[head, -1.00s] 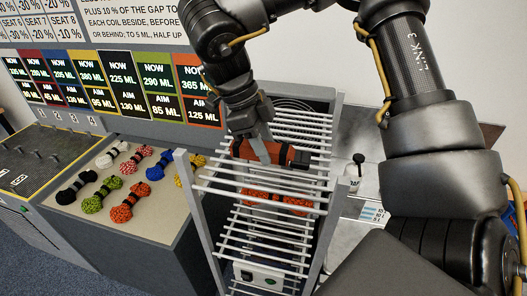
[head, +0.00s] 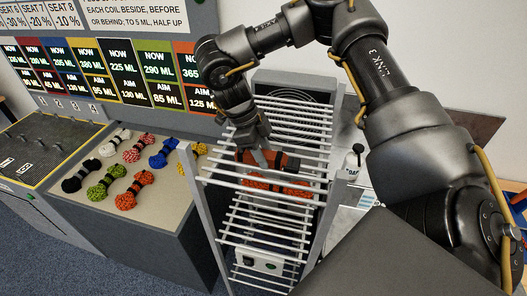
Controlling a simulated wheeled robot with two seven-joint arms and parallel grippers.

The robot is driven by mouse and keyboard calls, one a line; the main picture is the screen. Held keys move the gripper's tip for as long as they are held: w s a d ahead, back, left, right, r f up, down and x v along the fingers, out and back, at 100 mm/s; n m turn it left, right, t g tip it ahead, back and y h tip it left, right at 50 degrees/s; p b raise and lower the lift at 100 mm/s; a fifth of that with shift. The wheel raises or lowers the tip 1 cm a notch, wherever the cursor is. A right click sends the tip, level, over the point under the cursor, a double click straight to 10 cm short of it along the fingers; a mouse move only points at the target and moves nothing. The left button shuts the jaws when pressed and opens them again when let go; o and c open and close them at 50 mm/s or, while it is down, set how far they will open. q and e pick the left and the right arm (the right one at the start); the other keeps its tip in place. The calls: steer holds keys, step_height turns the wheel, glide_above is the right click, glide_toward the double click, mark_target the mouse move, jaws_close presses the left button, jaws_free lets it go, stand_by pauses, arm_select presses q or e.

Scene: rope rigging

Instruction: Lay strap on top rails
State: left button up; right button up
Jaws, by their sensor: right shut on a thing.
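My right gripper (head: 267,158) points down over the rack and is shut on an orange-brown strap bundle (head: 246,156) with dark parts. The bundle is at the level of the white top rails (head: 302,132); I cannot tell if it rests on them. A second orange bundle (head: 290,189) with dark bands shows just below and in front of it, among the rails; its exact level is unclear. The grey rack (head: 197,190) stands upright with several tiers of white rails. My left gripper is not in view.
Several coloured rope coils, such as a green one (head: 106,184) and a blue one (head: 165,153), lie on a beige-topped bench (head: 150,205) left of the rack. A small white container with a black knob (head: 357,158) stands right of the rack. A sign board (head: 130,70) stands behind.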

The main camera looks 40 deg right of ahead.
steer(key=shift+a, duration=0.15)
steer(key=o, duration=1.2)
steer(key=b+v, duration=0.1)
steer(key=v, duration=1.1)
steer(key=shift+r, duration=0.15)
steer(key=shift+s, duration=0.1)
